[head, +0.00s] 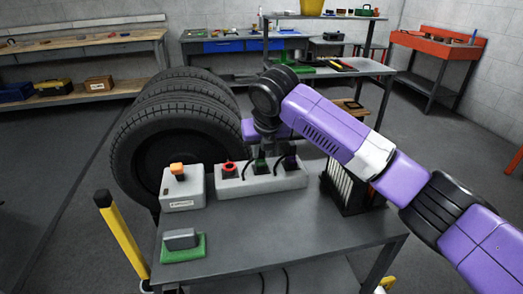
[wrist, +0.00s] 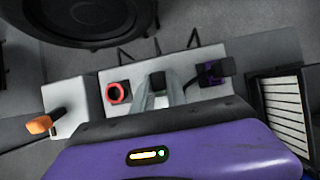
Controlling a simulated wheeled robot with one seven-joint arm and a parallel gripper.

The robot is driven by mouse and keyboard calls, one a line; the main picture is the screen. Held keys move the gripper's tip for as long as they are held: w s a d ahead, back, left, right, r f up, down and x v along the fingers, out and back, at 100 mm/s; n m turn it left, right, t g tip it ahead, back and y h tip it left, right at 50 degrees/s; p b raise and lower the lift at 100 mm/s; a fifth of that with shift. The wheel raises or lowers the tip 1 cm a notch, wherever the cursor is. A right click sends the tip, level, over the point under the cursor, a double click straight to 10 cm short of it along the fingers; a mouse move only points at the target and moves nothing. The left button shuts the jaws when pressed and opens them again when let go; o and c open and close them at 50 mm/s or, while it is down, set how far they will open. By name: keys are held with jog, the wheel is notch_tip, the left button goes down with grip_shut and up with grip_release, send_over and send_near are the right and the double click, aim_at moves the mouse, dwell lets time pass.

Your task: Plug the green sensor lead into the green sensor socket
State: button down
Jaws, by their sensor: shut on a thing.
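A pale socket block (head: 292,180) stands on the grey bench. It has a red-ringed socket (head: 229,167) at the left, a green part (head: 261,166) in the middle and a dark plug (head: 287,164) at the right. My gripper (head: 263,150) points down over the middle position and is shut on the green sensor lead's plug. I cannot tell where plug ends and green socket begins, or how deep the plug sits. In the wrist view my fingers (wrist: 164,98) hide the middle socket, between the red ring (wrist: 118,92) and the purple socket (wrist: 212,73).
A grey box with an orange knob (head: 177,170) stands left of the block. A green pad with a grey piece (head: 181,240) lies at the front left. A finned black unit (head: 347,190) stands at the right. Large tyres (head: 180,130) rise behind. The bench front is clear.

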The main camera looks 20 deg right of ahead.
jog(key=shift+r+p, duration=0.5)
jog(key=shift+p, duration=0.1)
dwell(0.5)
jog(key=shift+r+p, duration=2.1)
jog(key=shift+p, duration=0.05)
jog(key=shift+a, duration=0.1)
